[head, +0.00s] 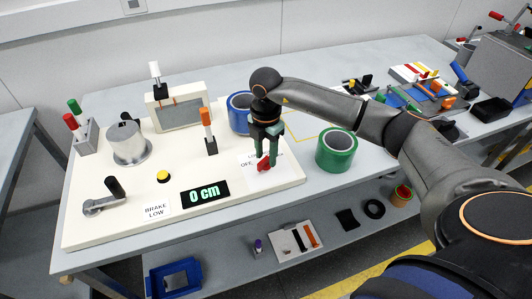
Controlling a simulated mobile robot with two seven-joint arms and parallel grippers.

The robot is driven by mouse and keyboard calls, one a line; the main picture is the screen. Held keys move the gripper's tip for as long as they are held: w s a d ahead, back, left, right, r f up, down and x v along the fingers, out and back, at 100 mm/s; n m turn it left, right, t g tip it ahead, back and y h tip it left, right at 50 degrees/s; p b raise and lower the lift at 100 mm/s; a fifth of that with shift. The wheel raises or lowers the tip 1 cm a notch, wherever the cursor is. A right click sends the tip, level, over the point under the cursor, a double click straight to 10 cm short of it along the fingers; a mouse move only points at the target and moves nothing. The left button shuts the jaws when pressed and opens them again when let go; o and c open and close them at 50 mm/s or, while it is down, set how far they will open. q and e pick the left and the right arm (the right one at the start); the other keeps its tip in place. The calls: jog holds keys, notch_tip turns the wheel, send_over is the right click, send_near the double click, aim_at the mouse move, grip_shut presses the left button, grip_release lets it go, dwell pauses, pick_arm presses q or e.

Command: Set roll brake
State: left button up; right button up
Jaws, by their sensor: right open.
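My right gripper (266,157) points down over a red knob (264,166) at the right end of a white panel (120,228). It is open, and its green fingers partly hide the knob. I cannot tell whether they touch it. A white label behind the knob reads "OFF", with other words partly covered. A card (157,208) at the panel's front reads "BRAKE LOW". A black display (205,193) reads "0 cm" in green. My left gripper is not in view.
The panel also carries a crank (103,199), a yellow button (163,176), an orange-topped lever (209,132), a metal drum (127,144) and a framed window (180,114). A blue roll (239,113) stands behind my gripper. A green tape roll (336,152) stands close right.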

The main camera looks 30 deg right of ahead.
aim_at(266, 158)
notch_tip(266, 158, up, 12)
jog(key=b, duration=0.1)
jog(key=shift+r, duration=0.2)
dwell(0.5)
